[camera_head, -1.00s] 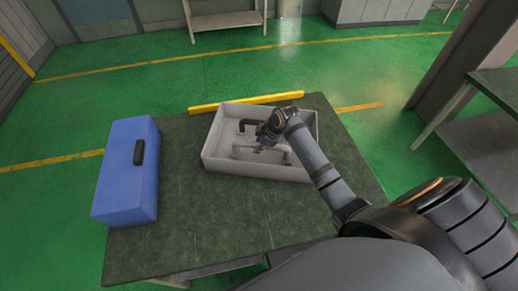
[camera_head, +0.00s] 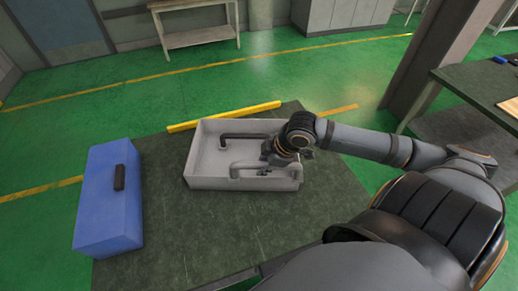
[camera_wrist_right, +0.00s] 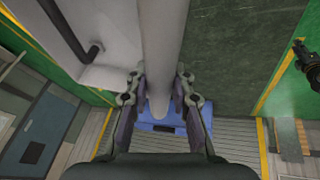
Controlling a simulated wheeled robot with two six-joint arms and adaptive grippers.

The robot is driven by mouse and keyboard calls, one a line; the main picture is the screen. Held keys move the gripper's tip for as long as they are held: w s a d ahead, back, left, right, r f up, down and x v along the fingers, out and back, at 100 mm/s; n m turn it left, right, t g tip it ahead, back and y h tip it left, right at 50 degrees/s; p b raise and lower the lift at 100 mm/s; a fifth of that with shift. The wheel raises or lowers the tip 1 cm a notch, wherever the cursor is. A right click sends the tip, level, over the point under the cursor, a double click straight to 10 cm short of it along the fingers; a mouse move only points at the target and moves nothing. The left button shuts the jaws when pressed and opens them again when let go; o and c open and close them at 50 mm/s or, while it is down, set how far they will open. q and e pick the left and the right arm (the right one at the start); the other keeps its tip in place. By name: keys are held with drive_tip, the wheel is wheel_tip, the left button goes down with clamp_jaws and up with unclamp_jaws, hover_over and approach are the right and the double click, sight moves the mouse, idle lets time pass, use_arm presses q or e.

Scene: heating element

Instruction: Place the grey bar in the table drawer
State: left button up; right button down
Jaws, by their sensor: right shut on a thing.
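In the head view this gripper is at the right part of the white tray (camera_head: 205,160). The table (camera_head: 220,225) is dark green. I cannot make out an open table drawer. My left gripper is not in view.
A dark bent pipe (camera_head: 240,137) lies at the back of the tray. A blue box (camera_head: 100,205) with a dark handle stands on the table's left side. A yellow bar (camera_head: 225,116) lies behind the tray. The table front is clear.

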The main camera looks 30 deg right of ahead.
drive_tip(key=shift+s+a, duration=0.1)
drive_tip(key=shift+a+f, duration=0.25)
drive_tip(key=shift+a, duration=0.15)
drive_tip(key=s+a+f+m, duration=0.1)
drive_tip(key=s+a+f, duration=0.1)
drive_tip(key=a, duration=0.4)
drive_tip(key=shift+s+a, duration=0.3)
drive_tip(key=shift+a, duration=0.1)
